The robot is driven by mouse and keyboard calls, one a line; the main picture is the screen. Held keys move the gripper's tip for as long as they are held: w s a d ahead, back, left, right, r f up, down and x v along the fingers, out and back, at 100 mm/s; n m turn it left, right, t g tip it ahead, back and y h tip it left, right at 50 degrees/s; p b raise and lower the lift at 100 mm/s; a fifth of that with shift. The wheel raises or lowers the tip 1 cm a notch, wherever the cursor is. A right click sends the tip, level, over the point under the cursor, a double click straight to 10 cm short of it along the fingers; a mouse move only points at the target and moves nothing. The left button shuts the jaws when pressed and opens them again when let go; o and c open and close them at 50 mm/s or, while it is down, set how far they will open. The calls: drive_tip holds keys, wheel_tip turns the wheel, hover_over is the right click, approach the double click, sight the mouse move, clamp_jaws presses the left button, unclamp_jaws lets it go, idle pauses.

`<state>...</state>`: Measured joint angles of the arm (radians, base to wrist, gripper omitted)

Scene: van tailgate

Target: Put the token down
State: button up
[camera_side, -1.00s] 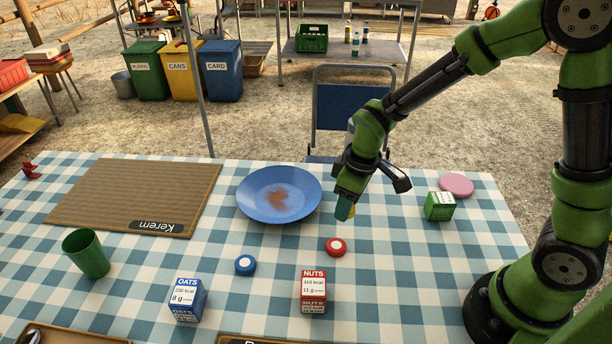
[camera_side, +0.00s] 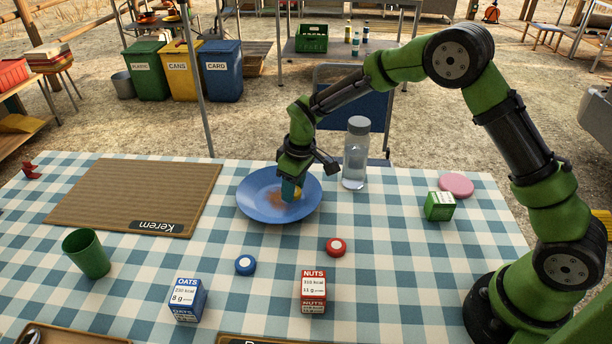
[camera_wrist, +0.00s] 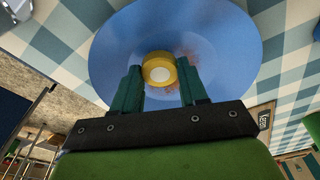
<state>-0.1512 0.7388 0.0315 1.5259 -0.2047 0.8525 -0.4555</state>
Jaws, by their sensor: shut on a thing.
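A yellow token with a white centre (camera_wrist: 159,69) is between the two teal fingers of my gripper (camera_wrist: 160,85) in the wrist view. In the side view my gripper (camera_side: 292,190) is shut on it over the right part of the blue plate (camera_side: 258,205), and a little yellow shows beside the fingers. Whether the token touches the plate I cannot tell. The plate has a brown stain in its middle. A red token (camera_side: 336,247) and a blue token (camera_side: 245,265) lie on the checked cloth in front of the plate.
A clear bottle (camera_side: 355,160) stands right of the plate. A green box (camera_side: 440,206) and a pink disc (camera_side: 456,185) are farther right. An oats box (camera_side: 188,300), a nuts box (camera_side: 313,291) and a green cup (camera_side: 86,253) stand nearer. A brown mat (camera_side: 120,195) lies left.

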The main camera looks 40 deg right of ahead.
sight(300, 193)
drive_tip(key=shift+f, duration=0.6)
drive_tip(key=shift+f, duration=0.1)
drive_tip(key=o, duration=0.7)
drive_tip(key=shift+o, duration=0.2)
drive_tip(key=s+d+r+m+t, duration=0.1)
drive_tip(key=s+d+r+m, duration=0.1)
drive_tip(key=s+r, duration=0.65)
drive_tip(key=s+d+r+m+t, duration=0.1)
drive_tip(key=s+d+r, duration=0.15)
drive_tip(key=r, duration=1.15)
drive_tip(key=s+d+r+m+t+y, duration=0.1)
drive_tip(key=s+m+t, duration=0.2)
drive_tip(key=s, duration=1.3)
drive_tip(key=shift+d+m+t, duration=0.3)
drive_tip(key=shift+d+m, duration=0.05)
drive_tip(key=shift+m, duration=0.85)
